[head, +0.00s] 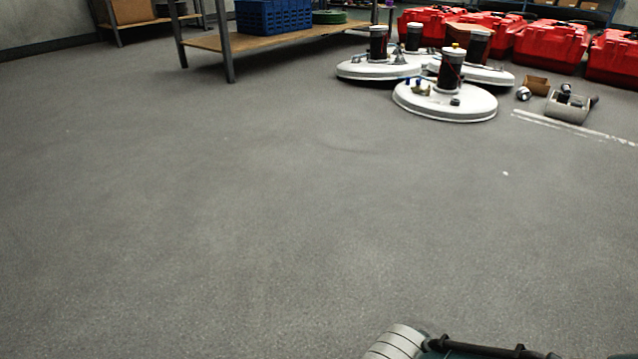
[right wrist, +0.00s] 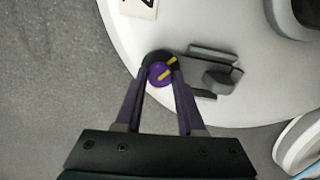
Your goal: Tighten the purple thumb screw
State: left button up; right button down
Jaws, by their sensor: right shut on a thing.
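The purple thumb screw (right wrist: 159,76) shows in the right wrist view, near the edge of a round white part (right wrist: 235,102). A yellow mark runs across its top. My right gripper (right wrist: 161,72) has its two dark fingers on either side of the screw and is shut on it. The fingertips partly hide the screw's sides. I cannot tell how far the screw is turned in. My left gripper is not in view, and the head view shows neither gripper.
Grey floor (head: 250,200) fills most of the head view, clear in the middle. Several white round units (head: 445,103) stand at the back, near red cases (head: 549,45) and a bench (head: 215,40). A teal and white object (head: 455,347) shows at the bottom edge. A grey latch-like block (right wrist: 218,75) is right of the screw.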

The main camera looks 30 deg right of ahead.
jog(key=m, duration=0.4)
jog(key=shift+w+a+r+m, duration=0.1)
jog(key=shift+m, duration=0.3)
jog(key=m, duration=1.2)
jog(key=shift+m, duration=0.3)
jog(key=m, duration=0.5)
jog(key=shift+m, duration=0.3)
jog(key=m, duration=0.4)
jog(key=shift+m, duration=0.4)
